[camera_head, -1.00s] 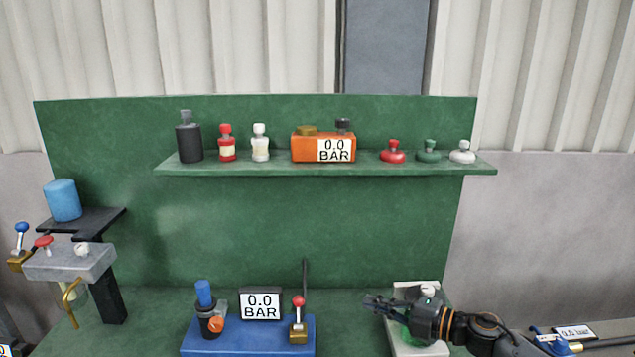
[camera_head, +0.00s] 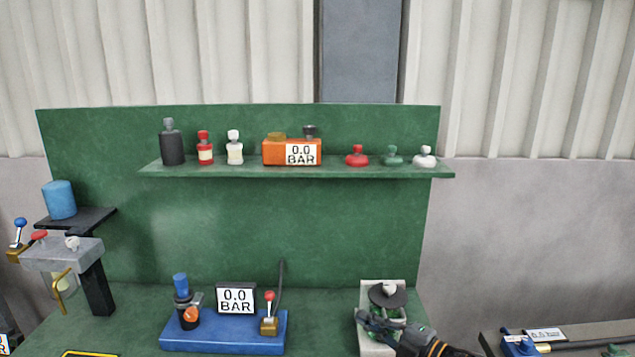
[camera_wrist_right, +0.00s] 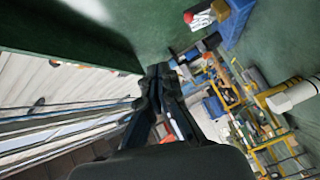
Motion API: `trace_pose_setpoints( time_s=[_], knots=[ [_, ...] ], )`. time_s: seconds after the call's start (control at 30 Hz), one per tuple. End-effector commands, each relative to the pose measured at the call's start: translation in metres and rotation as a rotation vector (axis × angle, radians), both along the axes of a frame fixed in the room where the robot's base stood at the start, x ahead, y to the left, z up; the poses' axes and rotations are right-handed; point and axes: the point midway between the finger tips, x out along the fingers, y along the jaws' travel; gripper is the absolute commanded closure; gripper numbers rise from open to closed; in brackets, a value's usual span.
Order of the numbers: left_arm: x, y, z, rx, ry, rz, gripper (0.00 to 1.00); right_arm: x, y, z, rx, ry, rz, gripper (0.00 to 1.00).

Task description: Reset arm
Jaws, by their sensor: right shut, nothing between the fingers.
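My right gripper (camera_head: 366,318) is low at the right of the bench in the head view, in front of a light grey stand (camera_head: 368,289) that carries a dark disc with a pale knob (camera_head: 388,292). Its fingers are together and hold nothing. In the right wrist view the closed fingers (camera_wrist_right: 160,72) point up the picture. The gripper hides part of the stand, and I cannot tell whether they touch. My left gripper is not in view.
A blue base (camera_head: 225,333) with a 0.0 BAR display (camera_head: 236,298) and red-knobbed lever (camera_head: 269,308) stands on the bench. The green shelf (camera_head: 300,171) holds bottles, an orange gauge box and small knobs. A grey bracket (camera_head: 62,255) stands left; a side table (camera_head: 580,335) is at right.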

Motion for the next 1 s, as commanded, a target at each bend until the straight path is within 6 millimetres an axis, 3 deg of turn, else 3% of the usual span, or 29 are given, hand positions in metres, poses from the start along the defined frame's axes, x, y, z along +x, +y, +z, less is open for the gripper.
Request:
trace_pose_setpoints(
  time_s=[0.27, 0.47, 0.57, 0.7, 0.8, 1.0],
  knots=[
    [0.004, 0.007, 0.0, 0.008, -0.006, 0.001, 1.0, -0.02, 0.013, -0.011, 0.211, 0.135, -0.231, 1.0],
    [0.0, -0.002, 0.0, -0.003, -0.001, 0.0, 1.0, -0.062, -0.009, -0.048, 0.403, 0.408, -0.552, 1.0],
    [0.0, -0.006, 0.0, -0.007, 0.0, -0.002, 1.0, -0.104, -0.034, -0.081, 0.471, 0.614, -0.75, 1.0],
    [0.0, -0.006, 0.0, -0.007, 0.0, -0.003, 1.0, -0.178, -0.064, -0.124, 0.503, 0.907, -0.985, 1.0],
    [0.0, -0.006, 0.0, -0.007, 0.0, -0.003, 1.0, -0.222, -0.076, -0.142, 0.497, 1.057, -1.089, 1.0],
    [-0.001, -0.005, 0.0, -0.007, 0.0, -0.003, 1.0, -0.292, -0.09, -0.16, 0.467, 1.272, -1.221, 1.0]
  ],
)
